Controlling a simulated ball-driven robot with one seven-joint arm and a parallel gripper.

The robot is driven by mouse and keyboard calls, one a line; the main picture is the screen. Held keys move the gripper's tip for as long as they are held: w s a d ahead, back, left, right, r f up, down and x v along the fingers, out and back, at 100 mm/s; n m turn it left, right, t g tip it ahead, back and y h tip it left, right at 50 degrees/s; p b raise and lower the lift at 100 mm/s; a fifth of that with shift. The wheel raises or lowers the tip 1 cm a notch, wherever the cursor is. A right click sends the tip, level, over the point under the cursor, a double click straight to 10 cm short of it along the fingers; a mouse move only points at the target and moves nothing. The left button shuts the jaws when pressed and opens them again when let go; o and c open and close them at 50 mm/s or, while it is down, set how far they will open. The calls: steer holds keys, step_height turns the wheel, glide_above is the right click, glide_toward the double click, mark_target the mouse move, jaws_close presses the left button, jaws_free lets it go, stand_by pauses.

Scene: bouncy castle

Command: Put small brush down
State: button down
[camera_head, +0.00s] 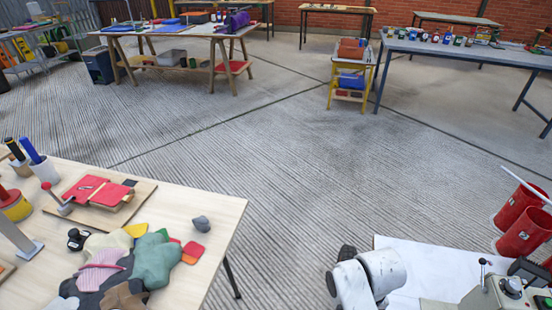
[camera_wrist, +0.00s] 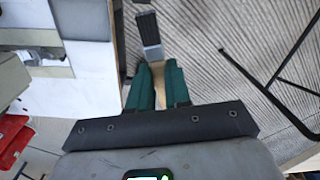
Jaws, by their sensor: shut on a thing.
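In the wrist view my gripper (camera_wrist: 157,68) has two dark green fingers shut on the small brush. The small brush (camera_wrist: 149,33) has a dark head that points away from the fingers, and a pale wooden handle runs back between them. Ribbed floor shows behind the brush, beside the edge of a white surface. In the head view part of my white arm shows at the bottom, right of centre. I cannot make out the brush or the fingers there.
A white-topped table (camera_head: 430,263) with red cans (camera_head: 521,232) and a machine (camera_head: 502,292) is at lower right. A wooden table (camera_head: 217,213) with cloth pieces (camera_head: 158,258) and a red-topped board (camera_head: 97,191) is at lower left. Ribbed floor (camera_head: 290,185) lies open between them.

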stand_by(0.3)
steer(key=s+d+f+b, duration=0.4)
steer(key=d+f+b, duration=0.2)
steer(key=d, duration=0.3)
steer(key=s+d+f+m+b, duration=0.1)
steer(key=s+d+f+b, duration=0.4)
steer(key=d, duration=0.5)
step_height(320, 180, down, 2)
steer(key=shift+f+b, duration=0.1)
steer(key=shift+b, duration=0.25)
steer(key=w+d+f+b, duration=0.1)
steer(key=w+f, duration=0.2)
steer(key=w, duration=0.1)
steer(key=w+d+f+b, duration=0.1)
steer(key=w+f+b, duration=0.1)
steer(key=w+f, duration=0.1)
steer(key=w+d+f+b, duration=0.1)
steer(key=w+f+b, duration=0.1)
steer(key=w, duration=0.3)
steer(key=shift+w+d+f, duration=0.25)
steer(key=shift+d+f, duration=0.1)
steer(key=shift+f, duration=0.1)
steer(key=f, duration=0.1)
steer(key=w+f+b, duration=0.1)
steer(key=f, duration=0.1)
steer(key=shift+d, duration=0.1)
steer(key=shift+f, duration=0.35)
